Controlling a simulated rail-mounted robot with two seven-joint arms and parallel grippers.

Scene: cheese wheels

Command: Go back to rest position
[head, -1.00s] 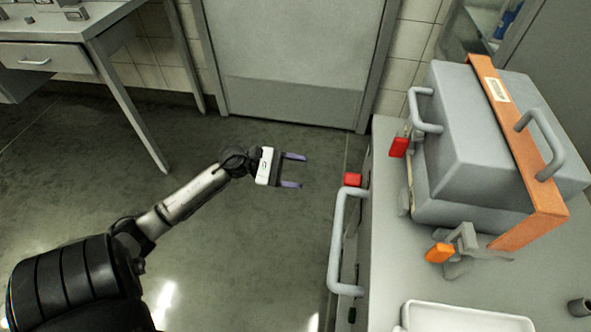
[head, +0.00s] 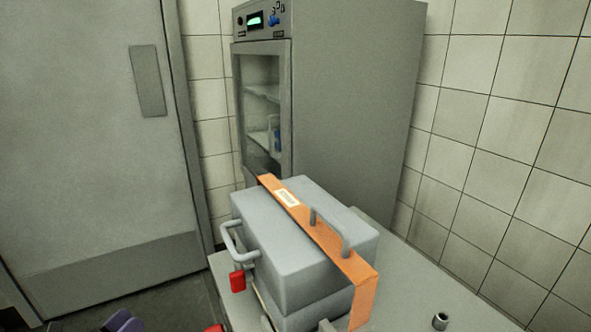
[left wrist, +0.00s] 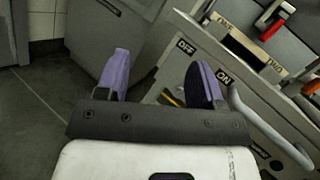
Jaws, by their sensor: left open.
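My left gripper (left wrist: 160,78) shows in the left wrist view with its two purple fingers apart and nothing between them. In the head view only a purple fingertip of it (head: 123,321) shows at the bottom edge, left of the grey case; the rest of the arm is out of frame. In the left wrist view the fingers are in front of a grey panel with OFF and ON labels (left wrist: 205,65). My right gripper is in neither view.
A grey case (head: 285,250) with an orange strap (head: 320,233) and a red latch (head: 237,281) stands on a grey worktop (head: 425,285). A glass-fronted cabinet (head: 350,100) stands behind it. A grey door (head: 90,130) is at left. A curved handle (left wrist: 265,125) lies right of the fingers.

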